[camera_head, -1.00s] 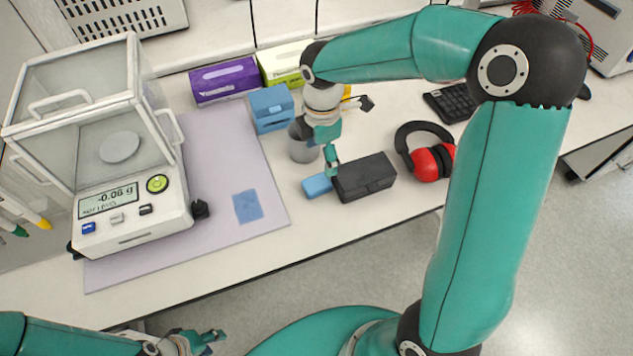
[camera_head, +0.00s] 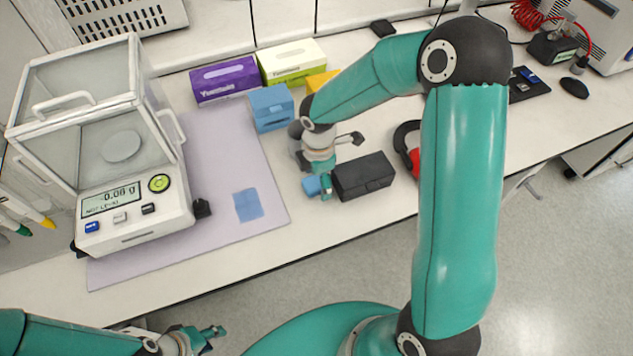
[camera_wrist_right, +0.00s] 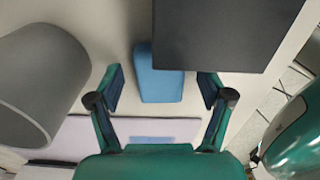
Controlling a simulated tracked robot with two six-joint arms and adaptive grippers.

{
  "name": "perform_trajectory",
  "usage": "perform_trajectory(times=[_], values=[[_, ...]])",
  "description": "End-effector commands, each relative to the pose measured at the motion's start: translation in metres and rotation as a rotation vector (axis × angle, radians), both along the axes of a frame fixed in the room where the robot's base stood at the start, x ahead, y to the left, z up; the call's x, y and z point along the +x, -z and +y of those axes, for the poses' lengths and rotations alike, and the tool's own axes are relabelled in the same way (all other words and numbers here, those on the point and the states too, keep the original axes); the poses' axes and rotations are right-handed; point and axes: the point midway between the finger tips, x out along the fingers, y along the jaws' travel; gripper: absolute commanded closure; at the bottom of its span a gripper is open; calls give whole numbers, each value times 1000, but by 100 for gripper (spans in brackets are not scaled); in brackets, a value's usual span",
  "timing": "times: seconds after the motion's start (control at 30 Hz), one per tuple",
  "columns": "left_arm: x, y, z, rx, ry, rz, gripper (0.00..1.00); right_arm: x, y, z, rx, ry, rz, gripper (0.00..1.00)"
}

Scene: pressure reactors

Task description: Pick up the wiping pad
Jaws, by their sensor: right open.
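The wiping pad (camera_head: 312,185) looks to be the small blue block lying on the bench against the left end of a black box (camera_head: 362,176). My right gripper (camera_head: 322,188) is right above it, hiding part of it in the head view. In the right wrist view, the blue pad (camera_wrist_right: 158,80) lies between the two spread fingers of my right gripper (camera_wrist_right: 161,88), with a gap on each side. The dark box covers its upper right side there. My left gripper (camera_head: 208,338) is low at the bottom left, off the bench; its finger opening is unclear.
A grey cylinder (camera_wrist_right: 38,85) stands close left in the wrist view. A blue box (camera_head: 271,108) and tissue boxes (camera_head: 224,80) stand behind. A balance (camera_head: 125,205) and a flat blue cloth (camera_head: 248,205) are on the mat (camera_head: 215,140). Red earmuffs (camera_head: 413,160) lie right.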

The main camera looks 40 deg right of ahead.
Motion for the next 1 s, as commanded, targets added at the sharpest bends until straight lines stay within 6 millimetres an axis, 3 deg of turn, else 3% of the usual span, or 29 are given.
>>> perform_trajectory(times=[0.07, 0.33, 0.73, 1.0], values=[[0, 0, 0, 0, 0, 0, 60, 0, 0, 0, 0, 0, 0, 22], [0, 0, 0, 0, 0, 0, 60, 0, 0, 0, 0, 0, 0, 68], [0, 0, 0, 0, 0, 0, 60, 0, -2, 0, -1, -1, -1, 69], [0, 1, 0, 0, 0, 0, 60, 1, -24, 0, -2, 0, -5, 69]])
